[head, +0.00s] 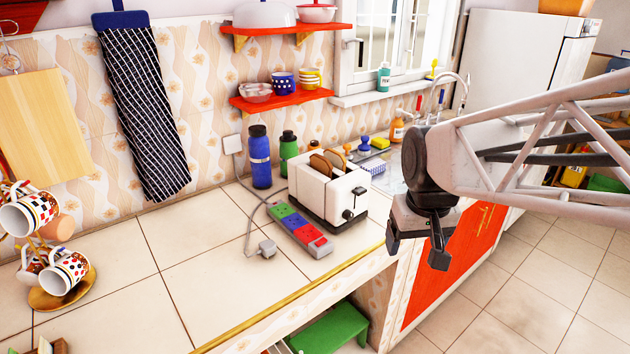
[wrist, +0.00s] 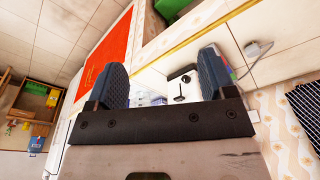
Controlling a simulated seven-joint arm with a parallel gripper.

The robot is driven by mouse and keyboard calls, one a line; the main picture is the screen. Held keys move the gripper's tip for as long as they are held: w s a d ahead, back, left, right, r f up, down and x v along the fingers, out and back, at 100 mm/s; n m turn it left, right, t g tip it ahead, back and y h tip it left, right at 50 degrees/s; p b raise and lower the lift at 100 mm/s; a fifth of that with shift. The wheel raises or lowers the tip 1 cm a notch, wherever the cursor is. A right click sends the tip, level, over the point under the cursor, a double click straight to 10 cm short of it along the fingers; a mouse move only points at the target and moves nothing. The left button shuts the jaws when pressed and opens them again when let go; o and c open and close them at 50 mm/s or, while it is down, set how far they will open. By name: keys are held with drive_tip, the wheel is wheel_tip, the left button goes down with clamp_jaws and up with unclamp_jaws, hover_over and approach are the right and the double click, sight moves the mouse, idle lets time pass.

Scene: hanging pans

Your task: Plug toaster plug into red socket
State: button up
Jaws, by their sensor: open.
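The toaster plug (head: 267,247) is a small pale grey block lying on the tiled counter, with a grey cord behind it. It also shows at the right of the wrist view (wrist: 257,48). The power strip lies just right of the plug, with green, blue and red sockets; the red socket (head: 308,234) is toward its near end. In the wrist view the strip is mostly hidden by a finger. The white toaster (head: 328,198) with bread in it stands behind the strip. My gripper (head: 416,254) is open and empty, right of the toaster and apart from everything; its fingers (wrist: 163,76) frame the toaster.
Blue (head: 260,157) and green (head: 288,147) bottles stand behind the toaster near the wall. A mug rack (head: 62,290) is at the counter's left. The counter (head: 190,285) left of the plug is clear. Red shelves (head: 285,100) hang above.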

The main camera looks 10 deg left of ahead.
drive_tip(key=w+a+f+n, duration=0.2)
drive_tip(key=w+a, duration=0.6)
drive_tip(key=w, duration=0.1)
drive_tip(key=n+g, duration=0.2)
drive_tip(key=n, duration=0.2)
hover_over(268, 244)
wheel_tip(268, 244, down, 14)
drive_tip(key=shift+d+f, duration=0.1)
drive_tip(key=shift+d, duration=0.05)
drive_tip(key=shift+a+f, duration=0.1)
drive_tip(key=shift+a, duration=0.1)
drive_tip(key=shift+f, duration=0.1)
drive_tip(key=shift+f, duration=1.2)
drive_tip(key=shift+f, duration=0.1)
